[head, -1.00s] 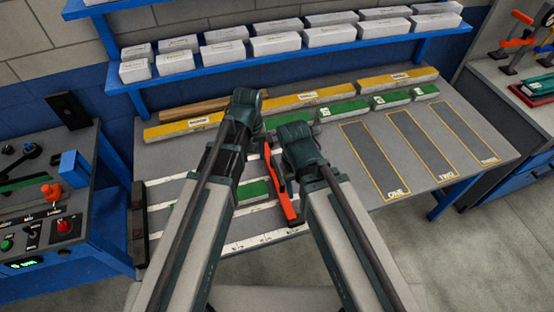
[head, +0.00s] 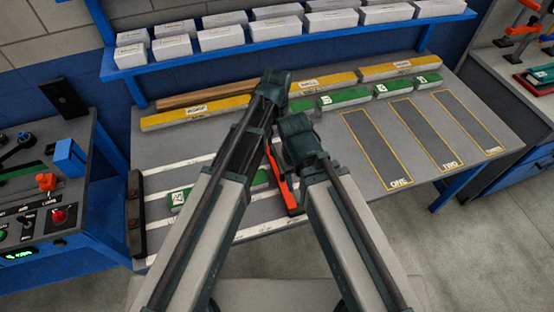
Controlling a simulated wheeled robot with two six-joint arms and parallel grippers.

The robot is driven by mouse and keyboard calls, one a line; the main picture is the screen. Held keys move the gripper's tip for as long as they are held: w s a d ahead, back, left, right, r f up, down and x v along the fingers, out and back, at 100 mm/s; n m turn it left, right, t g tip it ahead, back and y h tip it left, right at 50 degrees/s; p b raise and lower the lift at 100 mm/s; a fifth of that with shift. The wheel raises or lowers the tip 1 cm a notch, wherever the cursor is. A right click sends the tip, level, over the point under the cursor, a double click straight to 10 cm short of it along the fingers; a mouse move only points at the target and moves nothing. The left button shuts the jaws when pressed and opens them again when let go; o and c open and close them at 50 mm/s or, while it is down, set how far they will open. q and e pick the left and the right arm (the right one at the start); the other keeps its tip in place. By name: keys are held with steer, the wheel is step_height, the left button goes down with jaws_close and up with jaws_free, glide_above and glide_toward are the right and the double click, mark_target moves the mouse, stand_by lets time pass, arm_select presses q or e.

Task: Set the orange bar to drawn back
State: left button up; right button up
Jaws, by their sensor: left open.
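The orange bar (head: 285,191) is a red-orange strip lying slanted on the grey bench, in the gap between my two arms. Its near end shows clear of both arms, while its far end is partly covered by my left arm. My left gripper (head: 270,142) is open near the far end of the bar, mostly hidden by my own arm. I cannot tell whether it touches the bar. My right gripper does not show; only the right arm's links are seen, just right of the bar.
Green blocks (head: 345,96) and yellow bars (head: 196,112) line the bench's back. Another green block (head: 180,198) lies among white strips at left. Outlined slots (head: 376,148) at right are empty. A control console (head: 40,215) stands left; a blue shelf (head: 300,42) holds white boxes.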

mark_target(277, 158)
arm_select(q)
step_height(277, 158, down, 10)
steer(key=b, duration=0.9)
jaws_close()
stand_by(0.9)
